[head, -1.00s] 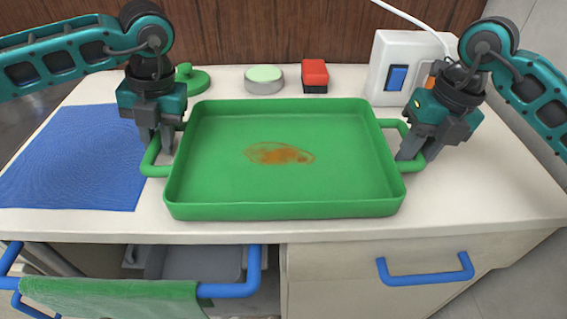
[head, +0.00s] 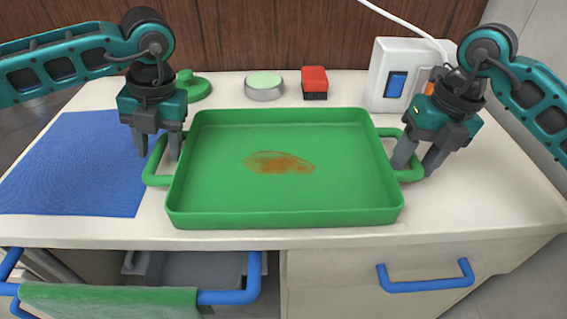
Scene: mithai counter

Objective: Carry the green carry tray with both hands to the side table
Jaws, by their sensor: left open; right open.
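The green carry tray (head: 285,216) sits on the white counter, with an orange-brown stain (head: 279,162) on its floor and a loop handle at each end. My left gripper (head: 159,153) is open at the left handle (head: 153,180), its fingers pointing down on either side of the handle bar. My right gripper (head: 418,166) is open at the right handle (head: 411,175), tilted, its fingers spread about the handle bar. I cannot tell whether either finger touches a handle. I cannot make out a side table.
A blue cloth (head: 75,165) lies left on the counter (head: 480,205). Behind the tray are a green knobbed object (head: 193,87), a round green-topped tin (head: 264,88), a red block (head: 315,82) and a white switch box (head: 390,68).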

